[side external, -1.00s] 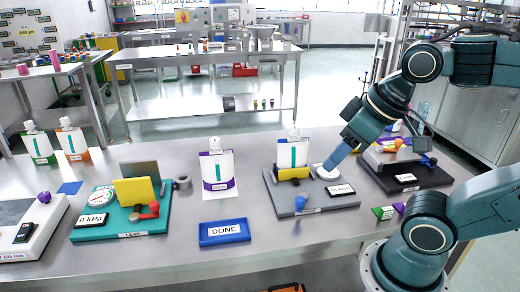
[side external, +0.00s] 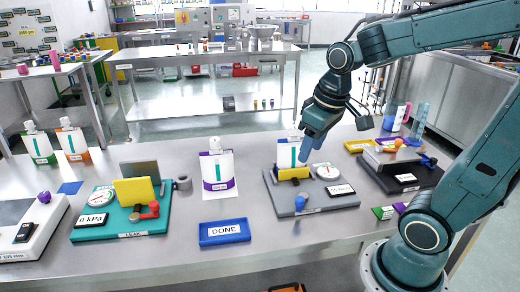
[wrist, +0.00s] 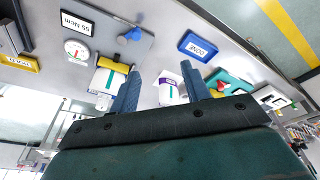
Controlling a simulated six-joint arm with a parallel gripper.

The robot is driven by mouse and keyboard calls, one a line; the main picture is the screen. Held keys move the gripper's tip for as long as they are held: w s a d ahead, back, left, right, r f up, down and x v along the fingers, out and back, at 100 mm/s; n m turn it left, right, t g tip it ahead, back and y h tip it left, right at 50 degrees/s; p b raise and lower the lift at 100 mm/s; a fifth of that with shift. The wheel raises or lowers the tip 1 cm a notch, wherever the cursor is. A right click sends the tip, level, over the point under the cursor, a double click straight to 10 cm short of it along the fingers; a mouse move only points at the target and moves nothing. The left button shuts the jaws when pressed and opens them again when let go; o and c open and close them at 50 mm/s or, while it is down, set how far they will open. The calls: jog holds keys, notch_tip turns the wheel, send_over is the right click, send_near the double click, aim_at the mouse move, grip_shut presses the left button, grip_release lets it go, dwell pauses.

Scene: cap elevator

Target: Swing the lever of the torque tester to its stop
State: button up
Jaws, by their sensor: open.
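The torque tester is a grey board (side external: 270,192) with a round dial (side external: 327,172), a display (side external: 341,190) and a yellow clamp (side external: 293,173) around a white pouch (side external: 286,156). The display reads 55 Ncm in the wrist view (wrist: 76,22). Its blue-knobbed lever (side external: 300,202) is at the front edge of the board, and the knob also shows in the wrist view (wrist: 132,34). My gripper (side external: 311,150) is open and empty, above the back of the board near the pouch top, well away from the lever. The pouch cap is partly hidden by the fingers.
A teal leak station (side external: 120,222) stands at left, with a purple-banded pouch (side external: 217,171) and a blue DONE tray (side external: 224,232) between it and the tester. A black station (side external: 400,182) stands right. Bare table lies in front of the tester.

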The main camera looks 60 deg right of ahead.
aim_at(300, 198)
jog(key=w+d+f+g, duration=0.2)
jog(key=w+d+f, duration=0.3)
jog(key=d+f, duration=0.3)
jog(key=shift+f+m+g+y, duration=0.3)
jog(key=shift+f+m+g, duration=0.1)
jog(key=shift+f, duration=0.15)
jog(key=shift+f, duration=6.75)
jog(key=shift+c, duration=0.5)
grip_shut()
